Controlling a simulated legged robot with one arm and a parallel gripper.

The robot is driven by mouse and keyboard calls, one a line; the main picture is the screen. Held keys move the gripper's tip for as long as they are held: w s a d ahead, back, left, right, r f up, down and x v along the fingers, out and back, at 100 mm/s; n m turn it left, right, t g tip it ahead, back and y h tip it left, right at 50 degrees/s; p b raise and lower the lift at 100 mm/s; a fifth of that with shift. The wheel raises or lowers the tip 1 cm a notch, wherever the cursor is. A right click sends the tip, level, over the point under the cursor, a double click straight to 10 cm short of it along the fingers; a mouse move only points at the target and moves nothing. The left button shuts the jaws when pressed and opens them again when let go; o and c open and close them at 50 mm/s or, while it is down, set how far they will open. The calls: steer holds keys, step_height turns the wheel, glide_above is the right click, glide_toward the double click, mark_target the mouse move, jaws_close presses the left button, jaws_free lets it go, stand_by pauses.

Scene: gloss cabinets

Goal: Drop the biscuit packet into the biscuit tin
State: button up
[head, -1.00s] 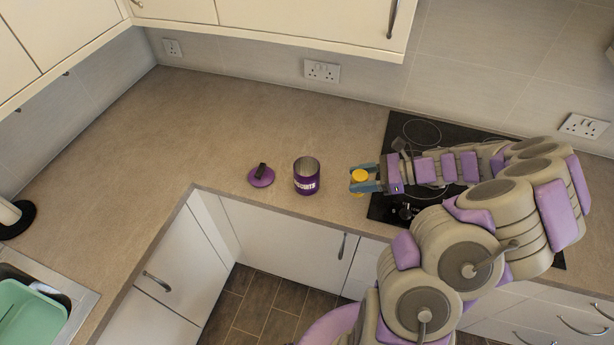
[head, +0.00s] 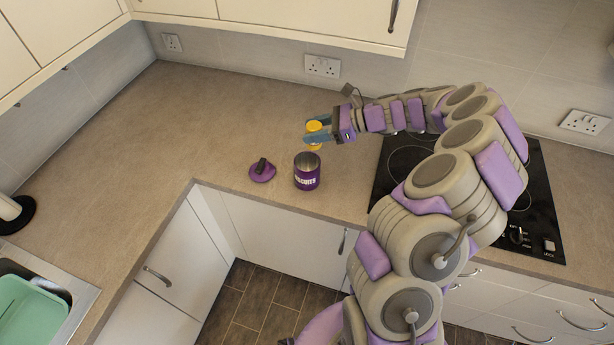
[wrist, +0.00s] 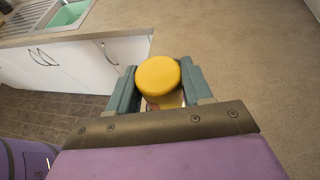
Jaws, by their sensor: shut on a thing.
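The biscuit packet (head: 314,127), yellow and round-ended, is held between the blue-grey fingers of my gripper (head: 316,133). In the wrist view the packet (wrist: 158,78) shows its yellow round end between both fingers (wrist: 160,90). The biscuit tin (head: 307,173) is an open purple can with white lettering, upright on the counter. In the head view my gripper and packet appear just above and behind the tin's rim; the exact height is hard to tell. The tin's purple lid (head: 262,172) with a dark knob lies on the counter to the left of the tin.
A black hob (head: 530,205) lies to the right, partly behind my arm. A sink with a green basin (head: 30,315) is at the lower left, near a white roll on a dark base (head: 18,216). The counter (head: 170,130) left of the lid is clear. Wall cabinets (head: 280,15) overhang the back.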

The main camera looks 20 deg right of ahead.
steer(key=shift+f+b, duration=1.85)
steer(key=shift+f, duration=0.2)
steer(key=o, duration=1.2)
steer(key=shift+c, duration=0.2)
steer(key=p+v, duration=0.3)
steer(key=v, duration=1.4)
steer(key=shift+d, duration=0.2)
steer(key=shift+r, duration=0.1)
